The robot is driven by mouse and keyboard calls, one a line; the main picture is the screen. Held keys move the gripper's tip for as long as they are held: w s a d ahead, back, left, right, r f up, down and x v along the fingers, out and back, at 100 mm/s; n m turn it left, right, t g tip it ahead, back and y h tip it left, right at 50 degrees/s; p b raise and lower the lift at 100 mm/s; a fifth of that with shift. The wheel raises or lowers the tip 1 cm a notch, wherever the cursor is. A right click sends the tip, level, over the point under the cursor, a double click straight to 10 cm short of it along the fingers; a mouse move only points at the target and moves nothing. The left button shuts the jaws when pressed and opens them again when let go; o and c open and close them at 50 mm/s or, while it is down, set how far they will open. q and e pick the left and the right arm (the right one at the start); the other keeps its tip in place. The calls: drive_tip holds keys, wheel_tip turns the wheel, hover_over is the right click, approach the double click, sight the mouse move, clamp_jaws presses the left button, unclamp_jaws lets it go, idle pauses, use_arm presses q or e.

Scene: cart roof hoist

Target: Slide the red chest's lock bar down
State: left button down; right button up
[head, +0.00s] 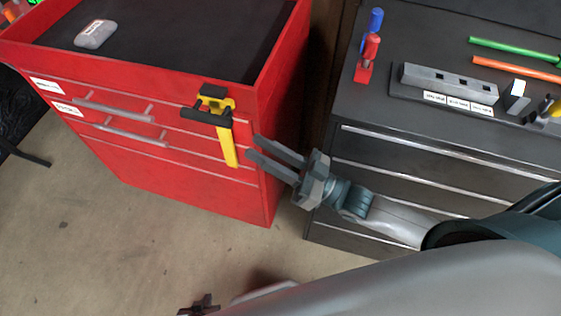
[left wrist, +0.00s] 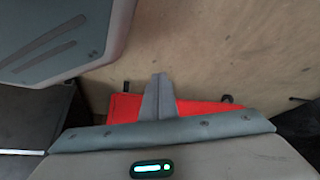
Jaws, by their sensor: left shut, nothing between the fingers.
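The red chest (head: 190,190) stands at the left in the head view, with drawers on its front. The yellow lock bar (head: 228,148) is upright on the front near the right corner. It has a black crosswise handle (head: 205,117) and a black piece at its top. My right gripper (head: 251,146) is open and empty, its fingertips pointing at the chest's right corner, right of the bar. I cannot tell if it touches the chest. My left gripper (head: 199,306) is low at the bottom edge; its shut, empty fingers show in the left wrist view (left wrist: 158,97).
A dark cabinet (head: 350,200) stands at the right, bearing a grey slotted block (head: 450,83), red and blue pieces, and green and orange rods. A grey object (head: 96,34) lies on the chest top. Bare floor (head: 120,240) lies in front of the chest.

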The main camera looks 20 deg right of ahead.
drive_tip(key=shift+b+v, duration=0.35)
drive_tip(key=shift+v, duration=1.8)
drive_tip(key=shift+a+f, duration=0.1)
wheel_tip(320, 180, down, 13)
drive_tip(key=w+d+m+g+h, duration=0.1)
drive_tip(key=d+m+g+h, duration=0.15)
drive_tip(key=h, duration=0.85)
drive_tip(key=s+d+f+m+g+h, duration=0.1)
drive_tip(key=s+d+f+g+h, duration=0.25)
drive_tip(key=s, duration=0.45)
drive_tip(key=s+d+f+m+g+h, duration=0.2)
drive_tip(key=s+d+f+g, duration=0.25)
drive_tip(key=s, duration=0.35)
drive_tip(key=a+f, duration=0.2)
drive_tip(key=f, duration=1.4)
drive_tip(key=w+a+f+t, duration=0.1)
drive_tip(key=a+f, duration=0.1)
drive_tip(key=f, duration=1.5)
drive_tip(key=shift+y+p, duration=0.3)
drive_tip(key=shift+y, duration=0.05)
